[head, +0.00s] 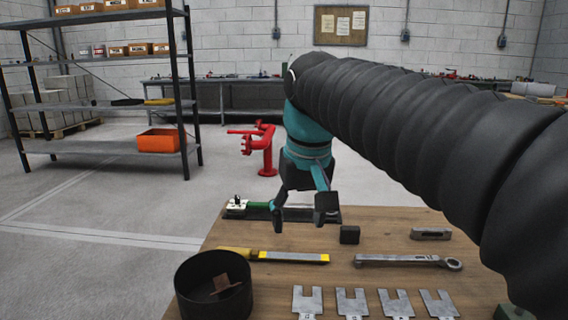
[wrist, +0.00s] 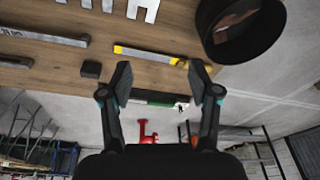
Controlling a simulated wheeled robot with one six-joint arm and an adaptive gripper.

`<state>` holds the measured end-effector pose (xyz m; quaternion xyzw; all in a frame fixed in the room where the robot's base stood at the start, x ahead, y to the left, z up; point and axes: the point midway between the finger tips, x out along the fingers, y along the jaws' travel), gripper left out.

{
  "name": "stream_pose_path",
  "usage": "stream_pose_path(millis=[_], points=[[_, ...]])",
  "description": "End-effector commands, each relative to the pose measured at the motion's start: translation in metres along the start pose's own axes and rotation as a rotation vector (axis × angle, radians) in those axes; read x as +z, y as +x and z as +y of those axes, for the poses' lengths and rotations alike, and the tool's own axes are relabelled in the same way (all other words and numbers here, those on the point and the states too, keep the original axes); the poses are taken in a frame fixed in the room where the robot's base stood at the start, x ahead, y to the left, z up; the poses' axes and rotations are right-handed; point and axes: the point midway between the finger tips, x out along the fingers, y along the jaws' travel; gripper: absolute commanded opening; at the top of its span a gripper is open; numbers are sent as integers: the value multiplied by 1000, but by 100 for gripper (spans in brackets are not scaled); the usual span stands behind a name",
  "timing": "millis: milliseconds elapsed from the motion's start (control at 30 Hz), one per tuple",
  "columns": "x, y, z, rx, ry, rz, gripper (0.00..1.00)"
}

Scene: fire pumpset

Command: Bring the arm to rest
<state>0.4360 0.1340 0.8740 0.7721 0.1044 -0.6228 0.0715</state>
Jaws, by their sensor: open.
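My gripper (head: 300,208) is open and empty, hanging above the far part of a wooden table (head: 285,240). In the wrist view its two fingers (wrist: 160,85) stand apart with nothing between the tips. My arm reaches in from the right in a black ribbed sleeve, with a teal wrist. Behind the fingers, a dark strip with a green and white part (head: 258,208) lies along the table's far edge. It also shows in the wrist view (wrist: 155,102).
The table holds a black round bin (head: 188,290), a yellow-ended bar (head: 290,257), a wrench (head: 400,261), a small black block (head: 349,235), a grey slotted piece (head: 430,234) and several slotted plates (head: 352,302). Beyond stand a red pipe fitting (head: 267,155) and shelving (head: 100,105).

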Motion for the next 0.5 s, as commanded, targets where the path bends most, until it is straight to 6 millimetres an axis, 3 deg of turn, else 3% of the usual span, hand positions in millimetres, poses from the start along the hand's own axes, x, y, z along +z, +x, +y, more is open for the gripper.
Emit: stream_pose_path(millis=[200, 500], points=[[69, 31, 48, 25, 88, 99, 62], [161, 94, 87, 77, 190, 225, 62]])
